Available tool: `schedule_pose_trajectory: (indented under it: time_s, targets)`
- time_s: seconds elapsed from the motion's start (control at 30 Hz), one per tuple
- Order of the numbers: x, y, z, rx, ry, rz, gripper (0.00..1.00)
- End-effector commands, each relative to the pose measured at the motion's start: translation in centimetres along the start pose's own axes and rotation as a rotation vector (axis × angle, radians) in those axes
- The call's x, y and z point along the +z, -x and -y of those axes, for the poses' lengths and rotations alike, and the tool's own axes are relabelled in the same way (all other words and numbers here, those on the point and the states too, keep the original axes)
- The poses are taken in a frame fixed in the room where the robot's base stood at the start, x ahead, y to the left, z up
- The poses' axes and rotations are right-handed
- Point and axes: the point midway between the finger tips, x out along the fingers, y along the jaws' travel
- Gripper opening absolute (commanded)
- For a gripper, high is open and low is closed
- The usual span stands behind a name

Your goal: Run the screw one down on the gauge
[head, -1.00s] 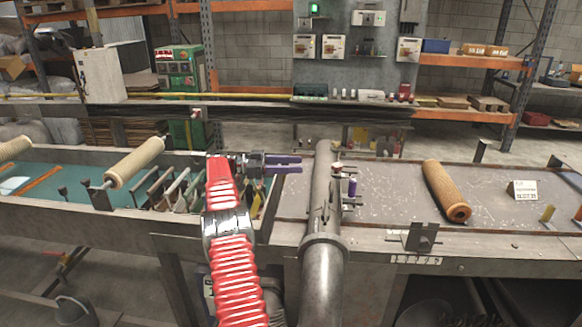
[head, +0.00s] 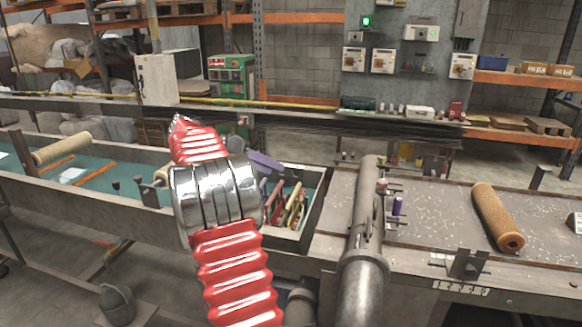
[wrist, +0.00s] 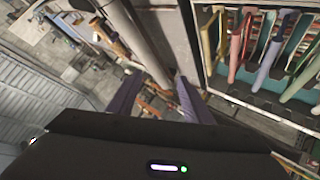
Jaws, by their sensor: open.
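A grey metal pipe (head: 364,215) stands up at the bench's near edge. On its right side are small fittings with a pinkish knob (head: 382,186) and a purple cylinder (head: 397,206). I cannot tell which part is the gauge or its screw. The pipe also crosses the wrist view (wrist: 143,42), with a brownish fitting (wrist: 106,38) on its left. My gripper (wrist: 156,90) is open, its two purple fingers apart and nothing held between them. In the head view one purple finger (head: 265,163) shows left of the pipe; the rest is behind my red arm.
A bin of coloured-handled tools (head: 318,190) lies left of the pipe and fills the wrist view's right side (wrist: 262,52). A tan roller (head: 496,215) lies on the metal bench top (head: 440,215) to the right. A kettle-like can (head: 116,303) is at lower left.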

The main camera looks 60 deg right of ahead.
Motion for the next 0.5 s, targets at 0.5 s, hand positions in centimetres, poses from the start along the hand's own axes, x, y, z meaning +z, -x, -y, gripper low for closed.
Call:
schedule_pose_trajectory:
  time_s: [0.5]
  targets:
    - [10.2, 12.6, -3.9, -0.409, 0.406, 0.055, 0.46]
